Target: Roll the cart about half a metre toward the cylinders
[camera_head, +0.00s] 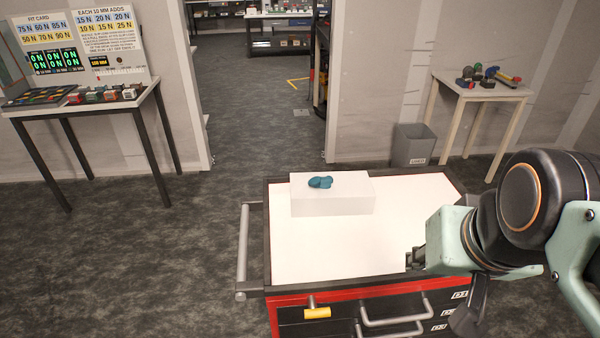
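The cart (330,250) stands in front of me, with a white top, dark rim, red band and black drawers. A grey push handle (243,250) runs along its left side. A white block (332,197) sits on the cart's top, and a small teal object (320,182) lies on it. My gripper (413,258) is over the right part of the cart's top, apart from the handle. Its fingers are small and dark, partly hidden by its pale body, so its opening is unclear. I cannot make out any clear cylinders in view.
A table (90,108) with small blocks and a fit card board (85,40) stands at left. A small table (480,92) with coloured items and a grey bin (412,146) stand at back right. Carpet is clear left of the cart and through the doorway (265,95).

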